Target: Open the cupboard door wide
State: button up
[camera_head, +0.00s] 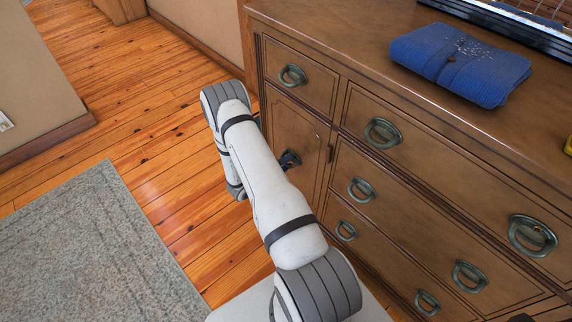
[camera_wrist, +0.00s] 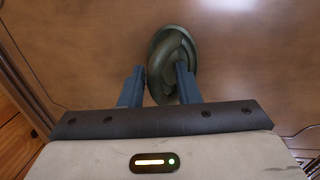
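The cupboard door (camera_head: 292,125) is the brown wooden panel at the left of the dresser, under a small drawer. It looks shut, flush with the front. Its green-bronze ring handle (camera_wrist: 165,62) shows in the wrist view, with the door panel (camera_wrist: 80,50) behind it. My gripper (camera_wrist: 160,75) is open at the handle, its two dark fingers pointing at the door. The handle's ring lies between the fingers; the right finger overlaps it in the picture, and a small gap shows at the left finger. In the head view my gripper (camera_head: 290,160) is partly hidden by my arm and covers the handle.
The dresser has several drawers (camera_head: 430,165) with ring handles right of the door. A folded blue cloth (camera_head: 460,62) lies on the dresser top (camera_head: 350,35). Bare plank floor (camera_head: 150,110) is free left of the dresser, with a grey-green rug (camera_head: 95,255) nearer.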

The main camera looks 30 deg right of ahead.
jog(key=shift+c, duration=0.4)
grip_shut()
